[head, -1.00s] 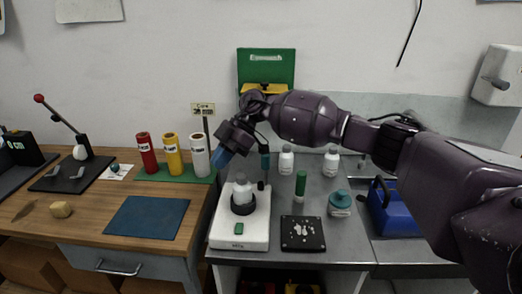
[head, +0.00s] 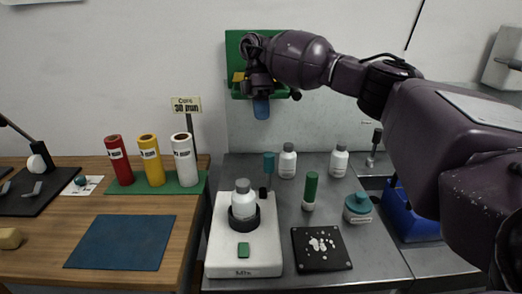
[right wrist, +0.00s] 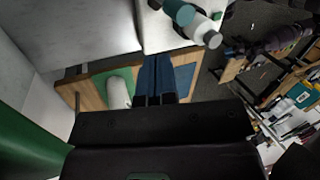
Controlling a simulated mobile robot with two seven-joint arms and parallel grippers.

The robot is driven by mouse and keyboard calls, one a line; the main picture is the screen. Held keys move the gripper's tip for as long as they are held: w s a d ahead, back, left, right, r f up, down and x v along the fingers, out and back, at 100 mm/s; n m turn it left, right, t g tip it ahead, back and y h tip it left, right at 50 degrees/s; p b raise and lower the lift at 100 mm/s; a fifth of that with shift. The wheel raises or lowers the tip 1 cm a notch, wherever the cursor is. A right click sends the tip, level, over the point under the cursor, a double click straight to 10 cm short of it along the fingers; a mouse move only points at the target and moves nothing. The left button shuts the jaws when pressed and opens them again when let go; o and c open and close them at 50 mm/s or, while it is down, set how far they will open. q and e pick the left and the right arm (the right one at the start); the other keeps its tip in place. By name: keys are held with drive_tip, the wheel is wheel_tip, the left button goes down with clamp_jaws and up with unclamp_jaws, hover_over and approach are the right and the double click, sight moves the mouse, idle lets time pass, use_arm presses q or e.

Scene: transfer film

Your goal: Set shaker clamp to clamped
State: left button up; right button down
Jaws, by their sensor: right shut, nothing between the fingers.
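The shaker (head: 243,264) is a white unit on the grey metal bench, with a green button on its front. A white bottle with a grey cap (head: 243,200) stands upright in its black ring (head: 236,221). The shaker clamp (head: 269,163) appears to be the upright teal handle at the back right of the shaker. A teal part, likely this handle (right wrist: 180,12), also shows in the right wrist view beside the white bottle (right wrist: 205,28). My right gripper (head: 261,107) has blue fingers, is shut and empty, and points down high above and behind the shaker. My left gripper is not in view.
A green wall holder (head: 236,45) is behind my right gripper. White bottles (head: 287,161), a green tube (head: 310,190), a teal-lidded jar (head: 357,208) and a black plate (head: 320,262) stand right of the shaker. Red, yellow and white rolls (head: 185,160) stand left.

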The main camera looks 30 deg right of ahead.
approach(269, 173)
wheel_tip(269, 173, down, 3)
drive_tip(key=w, duration=0.2)
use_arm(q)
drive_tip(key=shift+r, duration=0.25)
use_arm(e)
drive_tip(key=shift+s+d+f, duration=0.15)
drive_tip(key=shift+s+f, duration=0.05)
drive_tip(key=shift+f, duration=0.3)
drive_tip(key=shift+s+d+f, duration=0.1)
drive_tip(key=shift+s+f, duration=0.15)
drive_tip(key=shift+f, duration=0.2)
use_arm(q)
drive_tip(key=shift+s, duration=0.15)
